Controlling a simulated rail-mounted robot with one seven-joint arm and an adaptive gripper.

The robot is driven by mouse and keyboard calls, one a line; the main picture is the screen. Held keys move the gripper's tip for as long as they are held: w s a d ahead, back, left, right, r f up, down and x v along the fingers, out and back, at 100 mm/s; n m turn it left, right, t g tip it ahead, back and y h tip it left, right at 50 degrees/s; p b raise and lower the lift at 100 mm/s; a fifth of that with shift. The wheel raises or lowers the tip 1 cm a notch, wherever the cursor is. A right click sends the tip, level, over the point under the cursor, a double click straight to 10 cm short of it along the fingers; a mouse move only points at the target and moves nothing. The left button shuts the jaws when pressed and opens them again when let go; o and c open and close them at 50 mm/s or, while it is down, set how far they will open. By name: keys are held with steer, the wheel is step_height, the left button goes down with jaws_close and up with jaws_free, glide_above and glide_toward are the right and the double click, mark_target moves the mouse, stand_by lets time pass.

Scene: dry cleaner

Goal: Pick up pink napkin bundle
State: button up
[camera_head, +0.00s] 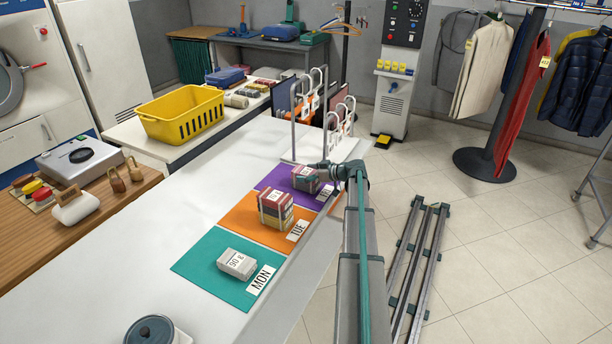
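My gripper (318,172) is small in view at the end of my arm, low over the right side of the purple mat (268,181). Its fingers point left, close to a small dark pinkish-grey bundle (304,180) on that mat. Whether they touch it or are open or shut is too small to tell. A taller red-and-cream striped bundle (275,209) with a label sits on the orange mat (243,217), marked TUE. A pale grey bundle (236,264) lies on the teal mat (204,262), marked MON. Which bundle is the pink one is not certain.
The mats lie along the right edge of a long white counter (150,265). Metal rails with white numbered tags (333,125) stand just beyond the purple mat. A yellow basket (182,112) stands farther back. A dark-lidded pot (150,331) is at the front.

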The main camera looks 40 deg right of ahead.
steer(key=c, duration=0.3)
steer(key=shift+r, duration=0.1)
